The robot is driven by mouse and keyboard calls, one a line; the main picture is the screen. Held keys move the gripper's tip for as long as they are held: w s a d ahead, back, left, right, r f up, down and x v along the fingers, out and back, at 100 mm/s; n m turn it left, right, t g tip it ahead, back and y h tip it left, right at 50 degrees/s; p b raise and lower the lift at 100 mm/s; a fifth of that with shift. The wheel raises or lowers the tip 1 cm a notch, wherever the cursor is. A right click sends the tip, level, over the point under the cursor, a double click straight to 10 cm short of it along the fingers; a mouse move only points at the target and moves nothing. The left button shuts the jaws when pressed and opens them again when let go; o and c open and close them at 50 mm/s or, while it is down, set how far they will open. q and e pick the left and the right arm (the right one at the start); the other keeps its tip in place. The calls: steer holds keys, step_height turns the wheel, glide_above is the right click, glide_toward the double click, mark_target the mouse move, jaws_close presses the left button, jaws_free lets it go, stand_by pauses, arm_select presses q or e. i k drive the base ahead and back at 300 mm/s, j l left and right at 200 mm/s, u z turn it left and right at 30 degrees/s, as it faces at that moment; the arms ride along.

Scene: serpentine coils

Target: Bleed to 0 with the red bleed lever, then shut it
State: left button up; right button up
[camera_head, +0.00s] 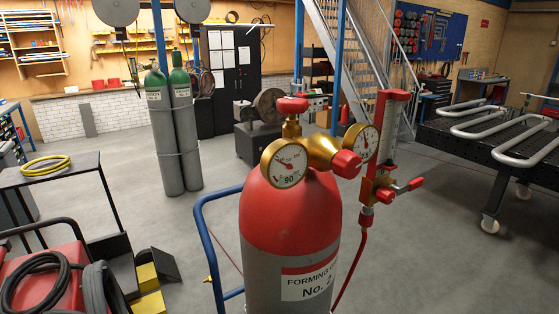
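A red-topped gas cylinder (290,215) labelled "FORMING" and "No. 2" stands upright in the centre foreground. A brass regulator (318,150) sits on top with two round gauges. The left gauge (286,164) faces me and shows "90"; its exact needle reading is too small to tell. The right gauge (370,143) is partly turned away. A red flowmeter body (392,140) stands to the right of the regulator. A small red lever (414,185) sticks out to the right at its lower end; I cannot tell for certain that it is the bleed lever. Neither of my grippers is in view.
A blue cart handle (203,235) curves beside the cylinder. A red hose (353,262) hangs below the flowmeter. A dark table (480,140) with serpentine coils (500,130) stands at right. A bench with yellow hose (46,165) is at left. Floor between is open.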

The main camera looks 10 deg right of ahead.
mark_target(415, 184)
steer(key=k+l+z, duration=0.1)
steer(key=l+z, duration=0.8)
steer(key=l, duration=0.15)
